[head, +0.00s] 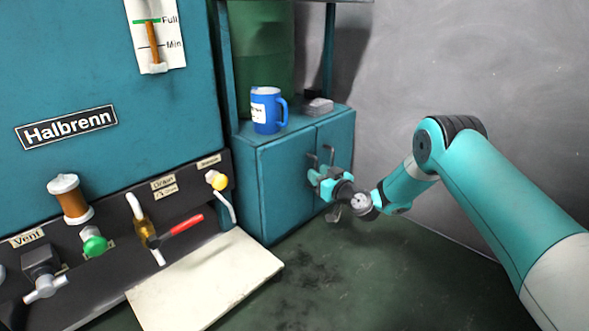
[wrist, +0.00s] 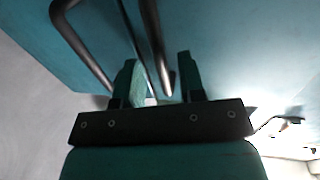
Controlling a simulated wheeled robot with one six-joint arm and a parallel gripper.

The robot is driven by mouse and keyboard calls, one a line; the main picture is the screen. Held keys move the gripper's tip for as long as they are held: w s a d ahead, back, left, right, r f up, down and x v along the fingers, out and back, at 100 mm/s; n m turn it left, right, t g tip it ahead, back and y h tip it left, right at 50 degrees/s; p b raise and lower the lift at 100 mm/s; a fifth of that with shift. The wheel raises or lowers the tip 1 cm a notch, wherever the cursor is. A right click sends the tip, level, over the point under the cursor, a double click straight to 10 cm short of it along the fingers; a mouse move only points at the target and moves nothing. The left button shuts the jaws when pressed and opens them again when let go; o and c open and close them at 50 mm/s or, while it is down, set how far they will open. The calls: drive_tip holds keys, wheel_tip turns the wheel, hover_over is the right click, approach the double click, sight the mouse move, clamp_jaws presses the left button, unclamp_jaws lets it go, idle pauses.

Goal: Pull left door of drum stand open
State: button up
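The drum stand (head: 280,185) is a teal cabinet with two front doors, both looking shut. The left door (head: 285,190) has a dark bar handle (head: 312,160), partly hidden by my gripper (head: 316,178). The right door (head: 342,145) has a similar handle (head: 330,153). In the wrist view, my gripper (wrist: 157,85) has its fingers apart. One dark handle (wrist: 153,40) reaches down between them, seemingly the left door's; I see no clear grip on it. The other handle (wrist: 82,45) lies outside the fingers, to the left.
A blue mug (head: 267,110) and a small grey stack (head: 318,106) stand on the cabinet, by a green drum (head: 263,45). The Halbrenn machine (head: 110,80) and a pale floor panel (head: 205,285) are at left. A grey wall (head: 470,70) is at right. Floor before the doors is clear.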

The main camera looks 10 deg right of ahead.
drive_tip(key=shift+w+a, duration=0.25)
drive_tip(key=shift+w, duration=0.4)
drive_tip(key=shift+a, duration=0.15)
drive_tip(key=shift+a, duration=0.15)
clamp_jaws()
